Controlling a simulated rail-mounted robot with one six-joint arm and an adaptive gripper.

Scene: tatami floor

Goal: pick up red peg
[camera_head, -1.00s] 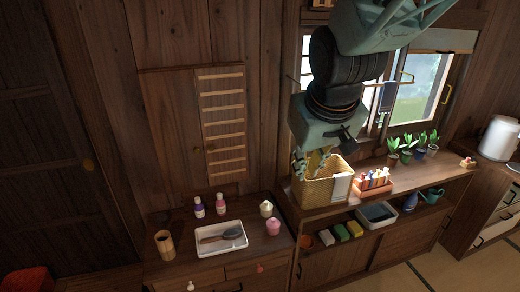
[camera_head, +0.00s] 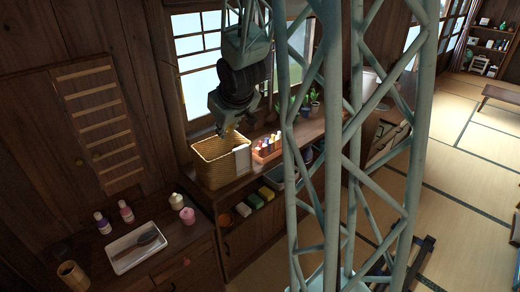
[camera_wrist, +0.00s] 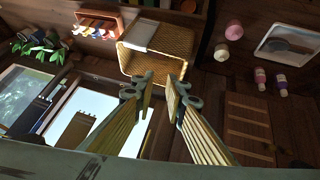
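Several small coloured pegs stand in an orange-red holder (camera_head: 259,160) on the counter under the window, right of a wicker basket. They are too small for me to single out the red peg for certain. The holder (camera_wrist: 122,22) also shows at the top left of the wrist view, with the pegs along its lower edge. My gripper (camera_head: 228,128) is above the back of the basket, left of the holder and apart from it. In the wrist view my gripper (camera_wrist: 158,79) has its two fingers spread, with nothing between them.
The wicker basket (camera_head: 210,173) with a white cloth stands close to the holder. Potted plants (camera_head: 314,100) are behind, by the window. A white tray (camera_head: 122,258), bottles and jars sit on the lower cabinet. My lattice column hides part of the counter.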

